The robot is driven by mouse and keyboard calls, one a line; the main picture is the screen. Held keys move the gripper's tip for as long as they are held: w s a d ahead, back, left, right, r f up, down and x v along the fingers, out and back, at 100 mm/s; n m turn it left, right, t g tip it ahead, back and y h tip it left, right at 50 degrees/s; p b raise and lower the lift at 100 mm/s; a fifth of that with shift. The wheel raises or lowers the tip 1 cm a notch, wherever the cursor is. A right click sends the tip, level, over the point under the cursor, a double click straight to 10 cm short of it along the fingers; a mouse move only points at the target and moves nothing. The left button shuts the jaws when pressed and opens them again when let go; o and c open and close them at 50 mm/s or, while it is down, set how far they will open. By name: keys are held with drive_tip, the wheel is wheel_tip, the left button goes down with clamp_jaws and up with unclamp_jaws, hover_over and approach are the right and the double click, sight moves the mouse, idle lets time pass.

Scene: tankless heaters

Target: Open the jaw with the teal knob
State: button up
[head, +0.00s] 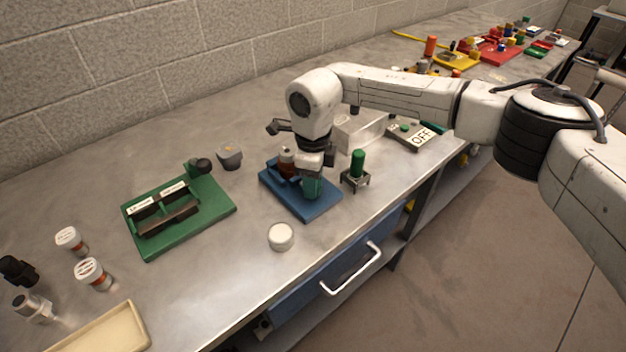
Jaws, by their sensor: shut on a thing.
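A blue base plate (325,204) lies on the grey bench in the middle of the head view. The teal knob (312,189) is at its right part, directly under my gripper. My gripper (313,179) points down and is shut on the teal knob; the fingers cover part of the knob. Left of the knob on the same plate is a blue block with a reddish-brown bottle-like thing (287,164) beside it. The jaw itself is mostly hidden by my gripper and arm, so I cannot tell its opening.
A green fixture (210,205) stands to the left and a black stand with a green cylinder (357,164) close to the right. A white round lid (280,236) lies in front. An OFF box (415,137) is behind right.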

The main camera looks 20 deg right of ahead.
drive_tip(key=shift+w+r, duration=0.1)
drive_tip(key=o, duration=1.1)
drive_tip(key=shift+c, duration=0.2)
wheel_tip(320, 180, up, 11)
drive_tip(key=b, duration=0.1)
drive_tip(key=shift+f, duration=0.2)
